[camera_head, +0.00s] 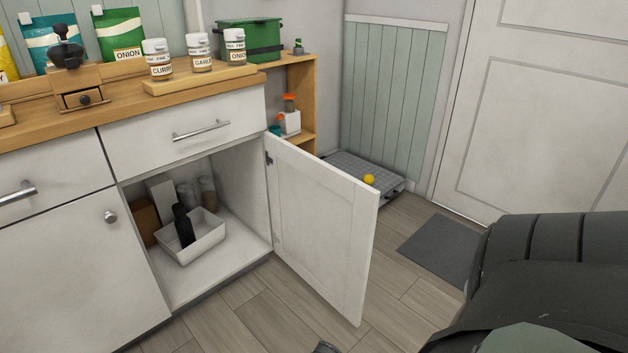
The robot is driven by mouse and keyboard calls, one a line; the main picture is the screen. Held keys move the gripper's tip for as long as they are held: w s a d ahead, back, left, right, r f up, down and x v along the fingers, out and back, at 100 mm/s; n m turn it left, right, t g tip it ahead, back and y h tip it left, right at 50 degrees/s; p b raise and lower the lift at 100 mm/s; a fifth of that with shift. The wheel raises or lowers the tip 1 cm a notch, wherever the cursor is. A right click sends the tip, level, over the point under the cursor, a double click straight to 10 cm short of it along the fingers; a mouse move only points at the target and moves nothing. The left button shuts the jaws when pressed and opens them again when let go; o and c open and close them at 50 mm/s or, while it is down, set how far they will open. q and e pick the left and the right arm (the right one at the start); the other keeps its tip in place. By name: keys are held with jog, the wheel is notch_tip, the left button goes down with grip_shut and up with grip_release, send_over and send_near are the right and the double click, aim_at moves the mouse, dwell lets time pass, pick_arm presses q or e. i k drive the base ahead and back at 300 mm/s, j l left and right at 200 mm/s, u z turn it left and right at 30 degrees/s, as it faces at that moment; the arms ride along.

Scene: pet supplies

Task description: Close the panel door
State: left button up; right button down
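The white panel door (322,226) of the lower cabinet stands wide open. It is hinged on the cabinet's right side and swings out to the right over the floor. The cabinet opening (218,254) is uncovered, with a white bin (207,246) holding a dark bottle, a brown box and jars inside. My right arm comes in dark and large at the lower right, apart from the door in the picture. A small dark tip at the bottom edge may be its gripper, but too little shows to tell. My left gripper is out of view.
A closed drawer (185,132) sits above the opening. The wooden counter (120,108) holds spice jars, bags and a grinder. A low grey platform with a yellow ball (369,179) and a grey mat (441,249) lie behind the door. Floor before the cabinet is clear.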

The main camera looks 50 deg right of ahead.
aim_at(323, 217)
jog(key=l, duration=0.45)
jog(key=k+l+u, duration=0.15)
jog(key=l, duration=0.75)
jog(key=k+l+u, duration=0.1)
jog(key=l, duration=0.35)
jog(key=k+l+u, duration=0.1)
jog(key=l, duration=0.3)
jog(key=k+l, duration=0.1)
jog(key=l, duration=0.35)
jog(key=k+l, duration=0.1)
jog(key=l, duration=0.35)
jog(key=k+l, duration=0.15)
jog(key=l, duration=0.3)
jog(key=k+l, duration=0.1)
jog(key=l, duration=0.35)
